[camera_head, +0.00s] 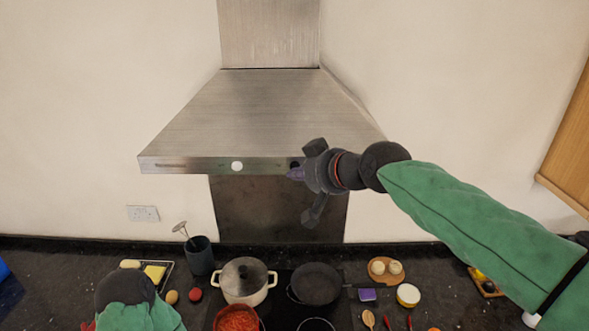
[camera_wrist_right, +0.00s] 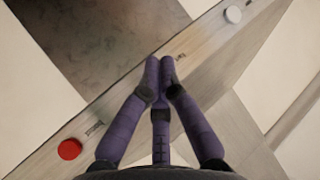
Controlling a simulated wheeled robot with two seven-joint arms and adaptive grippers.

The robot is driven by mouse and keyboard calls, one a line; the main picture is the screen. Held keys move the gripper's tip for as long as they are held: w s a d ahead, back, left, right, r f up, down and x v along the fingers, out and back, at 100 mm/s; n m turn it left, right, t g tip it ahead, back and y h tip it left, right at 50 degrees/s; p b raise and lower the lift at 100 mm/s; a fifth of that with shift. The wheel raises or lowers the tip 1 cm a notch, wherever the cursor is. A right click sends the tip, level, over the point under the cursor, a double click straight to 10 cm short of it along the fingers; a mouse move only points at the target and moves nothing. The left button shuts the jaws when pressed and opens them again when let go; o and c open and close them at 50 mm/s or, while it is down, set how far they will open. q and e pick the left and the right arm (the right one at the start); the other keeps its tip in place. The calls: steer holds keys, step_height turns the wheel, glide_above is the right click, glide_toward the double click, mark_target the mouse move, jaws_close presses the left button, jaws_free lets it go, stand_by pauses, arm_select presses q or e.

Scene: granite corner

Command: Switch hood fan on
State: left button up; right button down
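The steel range hood (camera_head: 260,105) is mounted on the wall, with a narrow front panel along its lower edge. A round white knob (camera_head: 237,166) sits on that panel, left of my right gripper (camera_head: 292,173). The white knob (camera_wrist_right: 233,14) is at the top right of the right wrist view, and a red knob (camera_wrist_right: 69,149) is at the lower left. The red knob is hidden in the head view. My right gripper's purple fingers (camera_wrist_right: 160,62) are together, empty, with tips over the panel between the knobs. I cannot tell whether they touch it. My left gripper is not in view.
Below the hood, the dark counter holds a lidded cream pot (camera_head: 234,289), a black pan (camera_head: 316,284), a red-filled pot (camera_head: 237,320) and a utensil holder (camera_head: 200,256). A wooden cabinet (camera_head: 570,150) is at the far right. The air before the hood's left half is clear.

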steer(key=shift+s, duration=0.15)
steer(key=s+b, duration=0.1)
steer(key=s, duration=0.5)
stand_by(0.5)
steer(key=shift+w, duration=0.1)
stand_by(2.1)
